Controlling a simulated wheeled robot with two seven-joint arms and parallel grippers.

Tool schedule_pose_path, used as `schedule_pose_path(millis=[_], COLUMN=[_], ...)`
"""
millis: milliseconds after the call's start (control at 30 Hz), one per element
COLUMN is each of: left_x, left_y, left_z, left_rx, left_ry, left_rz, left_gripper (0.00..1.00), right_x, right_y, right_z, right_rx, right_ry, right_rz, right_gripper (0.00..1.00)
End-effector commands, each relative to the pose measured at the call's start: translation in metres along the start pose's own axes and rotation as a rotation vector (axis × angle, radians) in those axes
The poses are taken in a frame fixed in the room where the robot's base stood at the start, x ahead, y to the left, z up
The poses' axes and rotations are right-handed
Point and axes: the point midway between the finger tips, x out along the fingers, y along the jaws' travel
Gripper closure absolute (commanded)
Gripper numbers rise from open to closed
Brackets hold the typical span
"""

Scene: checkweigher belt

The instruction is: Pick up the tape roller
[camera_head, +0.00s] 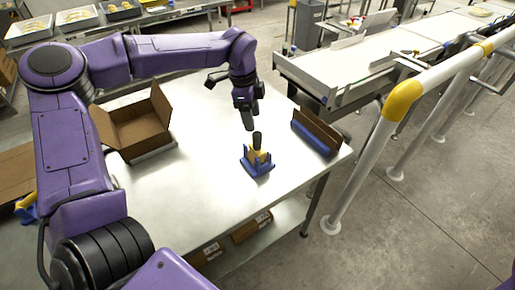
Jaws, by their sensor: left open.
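The item that looks like the tape roller (262,166) stands on the metal table (205,205), right of the table's middle. It has a blue body, a yellow part and a dark upright handle. My left gripper (248,122) points down just above and slightly left of the handle. It is open and holds nothing; a gap to the handle seems to show, but whether they touch is hard to tell. My right gripper is not in view.
An open cardboard box (138,132) stands on the table's left part. A brown and blue holder (318,132) lies near the right edge. Another blue and yellow item (27,212) shows at far left. White and yellow railings (400,105) and a conveyor (345,62) stand beyond.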

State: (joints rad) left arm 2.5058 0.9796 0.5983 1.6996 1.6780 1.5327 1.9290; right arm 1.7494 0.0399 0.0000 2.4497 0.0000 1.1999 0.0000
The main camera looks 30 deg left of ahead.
Motion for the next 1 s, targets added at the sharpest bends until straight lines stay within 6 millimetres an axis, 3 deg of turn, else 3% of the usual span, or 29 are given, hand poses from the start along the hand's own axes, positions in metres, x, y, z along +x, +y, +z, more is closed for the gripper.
schedule_pose_path(millis=[533, 800, 1000], left_x=[0.084, 0.09, 0.09], left_y=[0.004, 0.004, 0.004], left_z=[-0.007, -0.007, -0.007], left_rx=[0.0, -0.001, 0.0], left_ry=[-0.002, 0.0, 0.0], left_rz=[0.004, 0.001, 0.001], left_gripper=[0.39, 0.39, 1.0], right_x=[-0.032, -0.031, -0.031], right_y=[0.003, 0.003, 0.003], right_z=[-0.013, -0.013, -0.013], right_rx=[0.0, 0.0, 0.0], right_ry=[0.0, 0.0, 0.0], right_rz=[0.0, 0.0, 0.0], right_gripper=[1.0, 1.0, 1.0])
